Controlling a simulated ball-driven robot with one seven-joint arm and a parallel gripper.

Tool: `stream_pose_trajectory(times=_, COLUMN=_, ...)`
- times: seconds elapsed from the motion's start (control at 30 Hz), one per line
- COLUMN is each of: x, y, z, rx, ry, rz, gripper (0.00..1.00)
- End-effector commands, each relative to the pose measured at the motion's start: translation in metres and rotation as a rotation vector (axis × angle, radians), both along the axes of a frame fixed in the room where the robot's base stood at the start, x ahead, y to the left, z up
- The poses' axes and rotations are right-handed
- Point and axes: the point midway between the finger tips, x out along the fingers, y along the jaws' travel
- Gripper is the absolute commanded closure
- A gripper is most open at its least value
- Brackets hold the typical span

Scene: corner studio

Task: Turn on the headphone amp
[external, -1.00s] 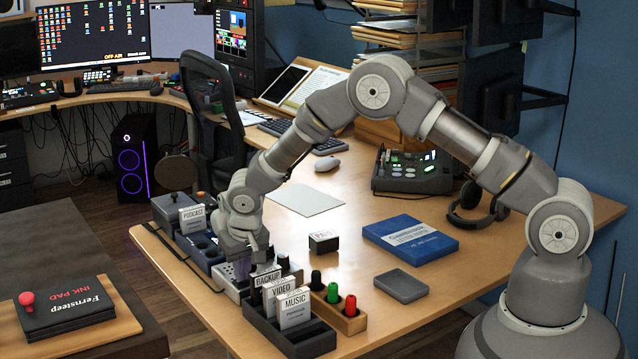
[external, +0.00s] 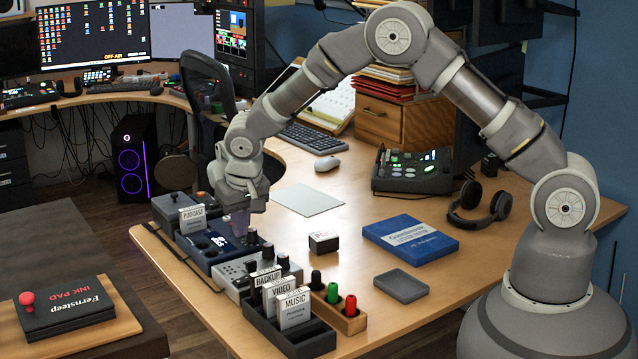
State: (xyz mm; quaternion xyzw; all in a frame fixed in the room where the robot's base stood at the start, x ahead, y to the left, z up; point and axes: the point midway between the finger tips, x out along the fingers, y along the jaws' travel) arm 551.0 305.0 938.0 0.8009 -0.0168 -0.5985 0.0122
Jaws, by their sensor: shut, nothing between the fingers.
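Two small boxes with knobs stand at the desk's left edge, a dark blue one (external: 212,254) with a white mark and a light grey one (external: 236,284) with black knobs in front of it. I cannot tell by a label which of them is the headphone amp. My gripper (external: 240,228) points down, shut and empty, over the right part of the blue box. Its fingertips are close to the knobs there; I cannot tell whether they touch. The gripper hides part of the blue box's top.
A card holder (external: 262,323) with upright cards stands in front of the grey box, beside a wooden block (external: 347,322) with coloured pegs.

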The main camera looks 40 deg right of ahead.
Motion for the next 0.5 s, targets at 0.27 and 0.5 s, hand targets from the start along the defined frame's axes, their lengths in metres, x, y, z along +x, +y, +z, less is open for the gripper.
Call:
stream_pose_trajectory(times=0.27, x=-0.006, y=0.001, z=0.02, rx=0.0, ry=0.0, rz=0.001, gripper=1.0)
stream_pose_trajectory(times=0.5, x=-0.006, y=0.001, z=0.02, rx=0.0, ry=0.0, rz=0.001, gripper=1.0)
